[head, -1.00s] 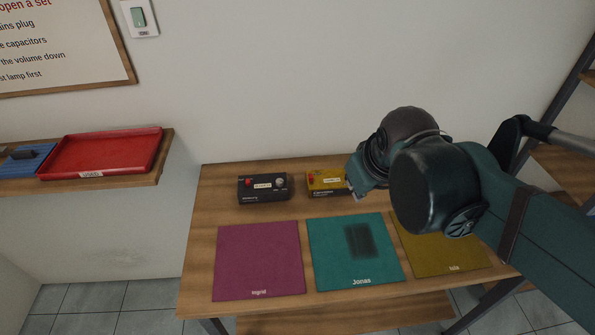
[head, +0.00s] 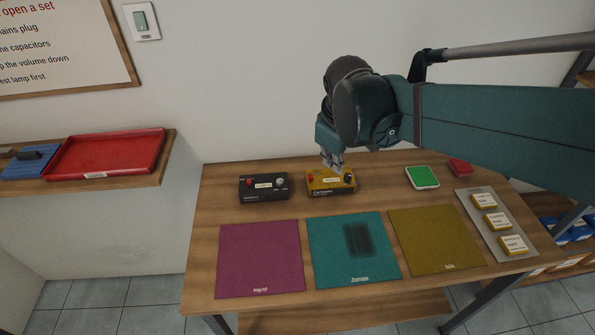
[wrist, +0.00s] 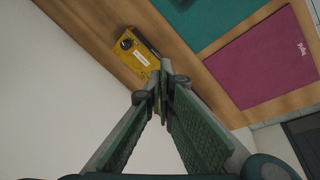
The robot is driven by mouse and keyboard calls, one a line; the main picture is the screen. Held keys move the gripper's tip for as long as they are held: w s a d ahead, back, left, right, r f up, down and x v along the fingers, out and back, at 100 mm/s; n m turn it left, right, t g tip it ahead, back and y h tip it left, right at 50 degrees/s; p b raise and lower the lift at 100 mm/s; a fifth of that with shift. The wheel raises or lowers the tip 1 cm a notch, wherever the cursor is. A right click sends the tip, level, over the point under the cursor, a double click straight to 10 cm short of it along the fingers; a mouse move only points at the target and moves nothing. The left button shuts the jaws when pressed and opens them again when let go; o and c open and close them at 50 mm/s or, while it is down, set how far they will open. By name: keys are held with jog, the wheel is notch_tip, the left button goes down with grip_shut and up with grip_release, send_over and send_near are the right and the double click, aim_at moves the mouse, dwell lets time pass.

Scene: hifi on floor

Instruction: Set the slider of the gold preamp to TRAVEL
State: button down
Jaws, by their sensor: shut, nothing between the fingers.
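The gold preamp (head: 330,188) stands at the back of the wooden table, with a red part at its left, a pale label in the middle and a dark knob at its right. The wrist view shows it too (wrist: 147,66), with a black knob and white label. Its slider and setting are too small to make out. My gripper (head: 334,168) is shut and empty, with its tips over the preamp's back middle in the head view. In the wrist view the closed fingertips (wrist: 162,75) overlap one end of the preamp. I cannot tell whether they touch it.
A black unit (head: 264,190) stands just left of the preamp. Magenta (head: 259,262), teal (head: 325,255) and olive (head: 432,240) mats lie in front. A green-topped item (head: 422,178), a red item (head: 460,168) and a grey strip (head: 478,204) with small yellow-edged boxes are at the right.

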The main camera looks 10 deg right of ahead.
aim_at(308, 177)
jog(key=w+a+f+n+g+h+p, duration=0.1)
jog(key=w+a+f+n+p, duration=0.1)
jog(key=w+a+f+n, duration=0.2)
jog(key=w+a+f+n+g+h+p, duration=0.1)
jog(key=w+a+f+n+g+p, duration=0.1)
jog(key=w, duration=0.8)
jog(key=shift+w+a+f+n+g+p, duration=0.25)
jog(key=shift+a+f+n+p, duration=0.25)
jog(key=shift+a+f+n, duration=1.05)
jog(key=shift+a+r, duration=0.4)
jog(key=shift+a, duration=0.35)
jog(key=shift+x, duration=4.9)
jog(key=shift+s, duration=0.1)
jog(key=shift+d+b, duration=0.4)
jog(key=shift+d, duration=1.1)
jog(key=shift+r, duration=0.15)
